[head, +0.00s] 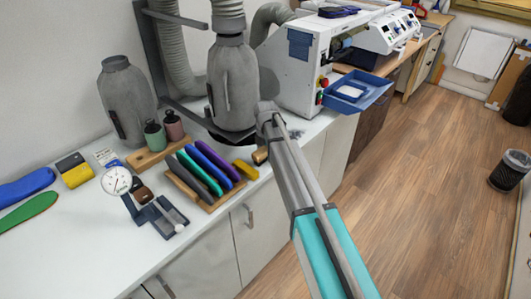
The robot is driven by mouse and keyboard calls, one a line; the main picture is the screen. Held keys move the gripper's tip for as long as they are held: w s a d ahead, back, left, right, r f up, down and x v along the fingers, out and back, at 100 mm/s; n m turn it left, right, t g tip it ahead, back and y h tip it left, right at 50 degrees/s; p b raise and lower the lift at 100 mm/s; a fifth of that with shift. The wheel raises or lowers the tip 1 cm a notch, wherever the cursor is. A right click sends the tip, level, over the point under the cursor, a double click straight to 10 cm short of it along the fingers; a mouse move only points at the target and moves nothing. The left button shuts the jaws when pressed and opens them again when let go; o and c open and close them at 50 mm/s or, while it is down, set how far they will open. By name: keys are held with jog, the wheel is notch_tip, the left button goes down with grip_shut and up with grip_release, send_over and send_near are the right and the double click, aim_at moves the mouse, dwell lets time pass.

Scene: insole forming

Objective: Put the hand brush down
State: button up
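A short brown wooden piece (260,156), perhaps the handle of the hand brush, shows just left of my arm, near the counter's front edge. The rest of it is hidden behind my arm, and no bristles show. My arm reaches from the lower right to the white counter (100,235), its wrist in front of the right-hand grey machine. My gripper's fingers are hidden behind the arm. I cannot tell whether they hold the wooden piece, or whether it touches the counter.
A wooden rack (205,200) of coloured insoles stands left of the wooden piece. A dial gauge (117,181), two bottles on a wooden block (148,160) and grey bag-like machine parts (232,85) crowd the counter. Dark specks (296,133) lie right of my wrist. A blue tray (357,92) juts out beyond.

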aim_at(266, 147)
jog(key=shift+r, duration=0.2)
dwell(0.4)
notch_tip(266, 147, up, 12)
jog(key=p, duration=1.2)
dwell(0.8)
jog(key=shift+s+d+f+m, duration=0.1)
jog(key=shift+s+d+m, duration=0.35)
jog(key=shift+d, duration=0.1)
jog(key=s+d+m, duration=2.1)
jog(key=s+m, duration=0.4)
jog(key=m, duration=0.2)
jog(key=shift+d, duration=0.35)
jog(key=shift+m, duration=0.25)
